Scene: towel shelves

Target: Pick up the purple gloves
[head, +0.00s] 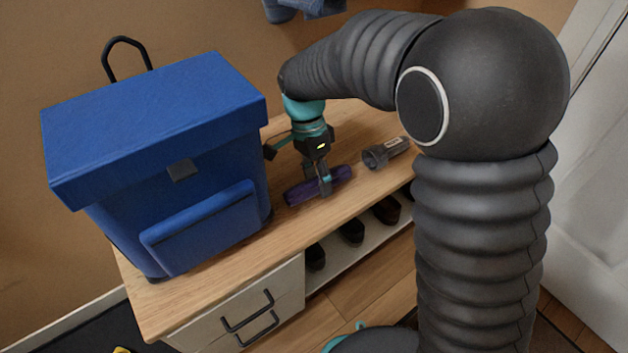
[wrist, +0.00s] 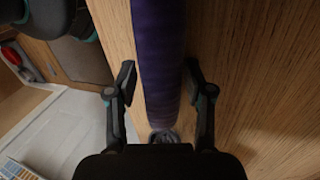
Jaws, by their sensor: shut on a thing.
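The purple gloves (head: 300,193) lie as a long, narrow bundle on the wooden bench top, to the right of the blue bag. My gripper (head: 324,184) points down over the middle of the bundle and is shut on it. In the wrist view, the purple gloves (wrist: 158,60) run as a long strip between the two fingers of my gripper (wrist: 160,85). The gloves appear to rest on the wood. Their middle is partly hidden by the fingers in the head view.
A large blue bag (head: 165,125) stands close on the left of the bench. A grey flashlight (head: 386,152) lies to the right of the gloves. Dark shoes (head: 351,231) sit on the shelf below, beside a drawer front (head: 245,310) with black handles. Blue cloth (head: 300,8) hangs above.

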